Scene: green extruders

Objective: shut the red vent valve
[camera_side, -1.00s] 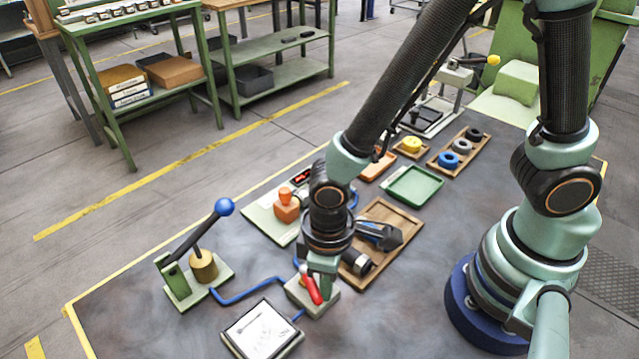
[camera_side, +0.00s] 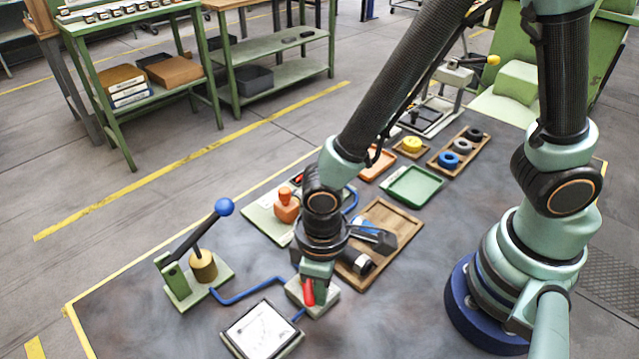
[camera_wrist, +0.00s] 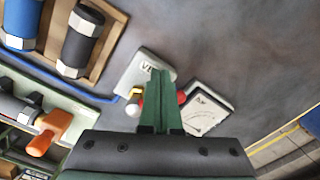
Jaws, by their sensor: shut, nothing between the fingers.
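The red vent valve handle (camera_side: 308,292) sits on a small pale block (camera_side: 328,298) near the table's front. In the wrist view the red handle (camera_wrist: 181,97) shows just right of my fingers, with a brass fitting (camera_wrist: 136,95) to their left. The lettered block (camera_wrist: 143,65) lies beyond them, and its label is partly covered. My gripper (camera_side: 316,280) is shut and empty, pointing down over the block at the handle. In the wrist view my green fingers (camera_wrist: 160,85) hide the middle of the valve. I cannot tell whether they touch the handle.
A gauge panel (camera_side: 262,332) lies front left of the block. A blue pipe (camera_side: 245,289) runs to a lever pump (camera_side: 196,270). A wooden tray (camera_side: 405,218) with dark and blue cylindrical parts stands close behind right. An orange-knobbed fixture (camera_side: 287,207) is behind. The front right table is clear.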

